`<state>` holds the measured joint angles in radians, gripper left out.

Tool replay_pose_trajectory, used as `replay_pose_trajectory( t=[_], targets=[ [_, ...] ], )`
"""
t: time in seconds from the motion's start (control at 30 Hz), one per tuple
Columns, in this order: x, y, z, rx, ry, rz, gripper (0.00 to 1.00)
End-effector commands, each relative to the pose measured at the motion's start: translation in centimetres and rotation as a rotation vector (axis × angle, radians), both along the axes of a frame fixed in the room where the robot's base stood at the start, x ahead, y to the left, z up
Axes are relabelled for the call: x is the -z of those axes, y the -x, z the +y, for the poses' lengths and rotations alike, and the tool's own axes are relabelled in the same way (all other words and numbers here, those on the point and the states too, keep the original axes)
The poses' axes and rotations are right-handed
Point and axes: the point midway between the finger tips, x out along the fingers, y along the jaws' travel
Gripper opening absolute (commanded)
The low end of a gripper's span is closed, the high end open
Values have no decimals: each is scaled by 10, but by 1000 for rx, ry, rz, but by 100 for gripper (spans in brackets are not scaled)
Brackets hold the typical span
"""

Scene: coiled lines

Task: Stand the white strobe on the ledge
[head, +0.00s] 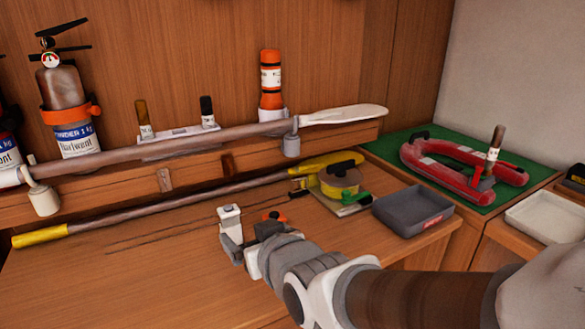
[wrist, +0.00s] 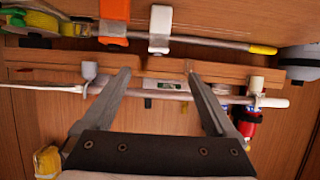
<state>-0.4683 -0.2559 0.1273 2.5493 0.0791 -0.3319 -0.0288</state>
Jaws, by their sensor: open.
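The white strobe (head: 229,213) appears as a small white block at the tip of my arm in the head view, its lower part beside a grey finger. It also shows in the wrist view (wrist: 159,28), beyond the fingertips and in front of a pole. My gripper (head: 246,238) is low over the bench; in the wrist view (wrist: 157,72) its two fingers are wide apart with nothing gripped. The wooden ledge (head: 108,182) runs along the back wall and also crosses the wrist view (wrist: 229,72). Whether a finger touches the strobe cannot be told.
A paddle (head: 225,134) hangs along the ledge's front, above a yellow-ended pole (head: 150,212). The ledge holds an orange cylinder (head: 271,62) and other items. An extinguisher (head: 64,87) is at left. An orange item (head: 274,215) lies beside the strobe. A grey tray (head: 411,211) stands right.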

Motion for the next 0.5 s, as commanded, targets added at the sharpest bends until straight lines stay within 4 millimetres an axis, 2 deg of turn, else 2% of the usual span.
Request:
replay_pose_trajectory(
  t=[0.23, 0.5],
  targets=[
    [1, -11, 7, -1, 3, 4, 92],
    [12, -26, 16, -1, 1, 3, 92]
  ],
)
